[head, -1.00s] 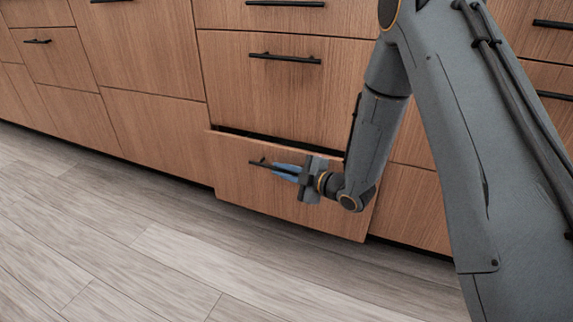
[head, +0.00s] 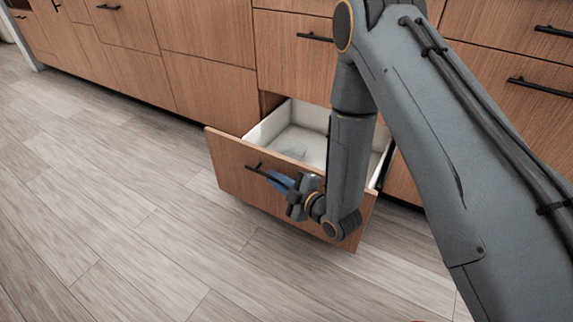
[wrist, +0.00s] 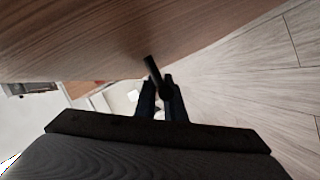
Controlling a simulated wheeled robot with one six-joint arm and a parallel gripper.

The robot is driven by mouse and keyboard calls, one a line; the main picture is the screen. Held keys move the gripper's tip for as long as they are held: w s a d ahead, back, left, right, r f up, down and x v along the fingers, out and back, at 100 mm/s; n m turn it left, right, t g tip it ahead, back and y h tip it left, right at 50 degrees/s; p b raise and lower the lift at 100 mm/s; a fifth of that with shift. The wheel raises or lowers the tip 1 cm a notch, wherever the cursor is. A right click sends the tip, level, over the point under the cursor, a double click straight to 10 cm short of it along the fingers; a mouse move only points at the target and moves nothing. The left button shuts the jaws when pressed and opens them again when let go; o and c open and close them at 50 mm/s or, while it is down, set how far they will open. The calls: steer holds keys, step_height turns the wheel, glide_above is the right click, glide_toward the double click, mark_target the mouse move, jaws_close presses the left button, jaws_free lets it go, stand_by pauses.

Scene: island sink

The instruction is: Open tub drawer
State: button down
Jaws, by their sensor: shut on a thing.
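The tub drawer (head: 228,178) is the bottom drawer of the wooden cabinet, and it stands well out from the front. Its white inside (head: 300,140) shows, with a pale, clear-looking thing in it that I cannot make out. My gripper (head: 268,175) is at the black bar handle (head: 253,167) on the drawer's front and is shut on it. In the wrist view the handle (wrist: 151,68) lies between the fingertips of my gripper (wrist: 160,90). My arm hides the drawer's right part.
Closed wooden drawers with black handles (head: 314,37) are above and beside it. The grey plank floor (head: 130,220) in front and to the left is clear.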

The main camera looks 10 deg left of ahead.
steer(key=s+a+p, duration=0.2)
steer(key=s+p, duration=0.1)
steer(key=s, duration=0.4)
steer(key=shift+s+a, duration=0.2)
steer(key=shift+a, duration=0.1)
steer(key=c, duration=2.1)
jaws_free()
steer(key=shift+p+v, duration=1.1)
steer(key=shift+v, duration=2.75)
